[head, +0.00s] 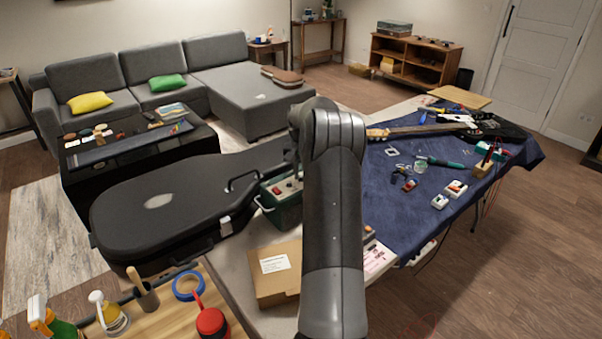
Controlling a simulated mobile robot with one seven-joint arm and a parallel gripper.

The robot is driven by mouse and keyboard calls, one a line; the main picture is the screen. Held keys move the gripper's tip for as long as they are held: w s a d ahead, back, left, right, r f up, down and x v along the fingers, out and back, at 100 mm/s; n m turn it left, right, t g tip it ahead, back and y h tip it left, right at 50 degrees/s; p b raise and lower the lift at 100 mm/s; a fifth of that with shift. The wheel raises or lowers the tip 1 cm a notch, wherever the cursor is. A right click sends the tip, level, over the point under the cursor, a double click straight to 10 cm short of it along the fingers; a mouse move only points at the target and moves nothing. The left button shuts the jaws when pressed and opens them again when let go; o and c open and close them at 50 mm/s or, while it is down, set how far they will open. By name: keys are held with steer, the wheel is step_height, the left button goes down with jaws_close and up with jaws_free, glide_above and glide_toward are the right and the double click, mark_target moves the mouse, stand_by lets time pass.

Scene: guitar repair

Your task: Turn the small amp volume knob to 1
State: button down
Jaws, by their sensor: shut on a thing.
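The small amp (286,217) is a dark green box with a light control panel on top, left of my arm. A red spot and small dark knobs show on its panel. My gripper (297,172) points down at the right part of this panel. It is shut on what looks like the volume knob. The fingertips and the knob are small and partly hidden by my arm, so the knob's setting cannot be read. The right side of the amp is behind my forearm.
A black guitar case (150,225) lies left of the amp. A cardboard box (275,272) is in front of it. The blue cloth (410,215) at right carries a guitar (440,129), pedals and tools. A wooden surface with bottles and tape (187,286) is at front left.

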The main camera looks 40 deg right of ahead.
steer(key=shift+n, duration=2.8)
steer(key=c, duration=1.3)
jaws_free()
steer(key=shift+c, duration=0.2)
step_height(320, 180, up, 11)
